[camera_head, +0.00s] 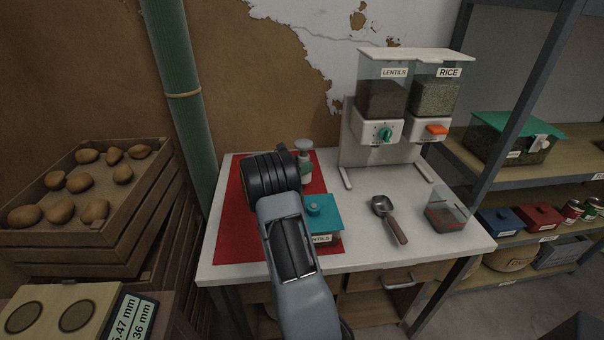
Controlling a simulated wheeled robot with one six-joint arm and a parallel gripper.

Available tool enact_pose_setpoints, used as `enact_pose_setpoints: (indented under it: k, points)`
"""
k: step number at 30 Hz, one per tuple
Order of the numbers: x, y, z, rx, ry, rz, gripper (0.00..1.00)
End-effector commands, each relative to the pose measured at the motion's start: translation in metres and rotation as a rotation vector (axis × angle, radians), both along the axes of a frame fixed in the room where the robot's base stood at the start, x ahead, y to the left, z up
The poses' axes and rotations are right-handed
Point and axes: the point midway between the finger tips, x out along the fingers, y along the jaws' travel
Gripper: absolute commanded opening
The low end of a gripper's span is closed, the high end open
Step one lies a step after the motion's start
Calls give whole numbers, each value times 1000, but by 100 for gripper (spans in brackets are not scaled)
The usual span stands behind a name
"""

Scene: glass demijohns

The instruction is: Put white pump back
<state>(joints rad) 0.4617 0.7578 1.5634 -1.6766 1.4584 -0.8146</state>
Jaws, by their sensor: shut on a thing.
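The white pump (304,146) is a pale, round-headed pump top on a small bottle with a greenish label. It appears upright over the back right part of the red mat (232,225). My gripper (287,155) is at its left side and shut on it. My black wrist hides most of the fingers and the bottle's left side. I cannot tell whether the bottle's base touches the mat.
A teal-lidded lentils box (322,214) stands close to my arm's right side. A scoop (389,215) and a clear container (446,211) lie farther right. The dispensers (409,100) stand behind. Potato crates (85,205) and a green pipe (181,90) are left.

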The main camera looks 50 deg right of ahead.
Motion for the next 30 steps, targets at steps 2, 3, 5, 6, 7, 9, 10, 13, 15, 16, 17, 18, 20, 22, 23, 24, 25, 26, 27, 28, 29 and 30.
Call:
enact_pose_setpoints:
  k: [2,3,5,6,7,9,10,13,15,16,17,18,20,22,23,24,25,26,27,28,29,30]
  points:
    - [1,-1,-1,-1,-1,0,8]
    - [3,-1,-3,-1,-1,0,8]
    - [5,-2,-7,-1,0,0,8]
    - [6,-3,-12,1,2,0,8]
    - [6,-3,-15,1,2,0,8]
    - [6,-3,-26,1,4,0,8]
    - [6,-3,-29,1,3,0,8]
    - [5,-2,-37,-1,1,0,8]
    - [5,-2,-37,-1,-1,1,8]
    - [5,-2,-37,-1,-1,1,8]
    - [5,-2,-37,-1,-1,1,8]
    - [5,-2,-37,-1,-1,1,8]
    - [5,-2,-37,-1,-1,1,8]
    - [5,-2,-38,-1,-1,1,8]
    - [5,-2,-39,-1,-1,1,8]
    - [5,-2,-41,-1,-1,1,8]
    - [5,-2,-42,-1,-1,1,8]
    - [5,-2,-41,0,0,1,44]
    - [5,-2,-41,0,0,1,47]
    - [5,-2,-41,0,0,1,50]
    - [5,-2,-41,0,0,1,53]
    - [5,-2,-41,0,0,1,57]
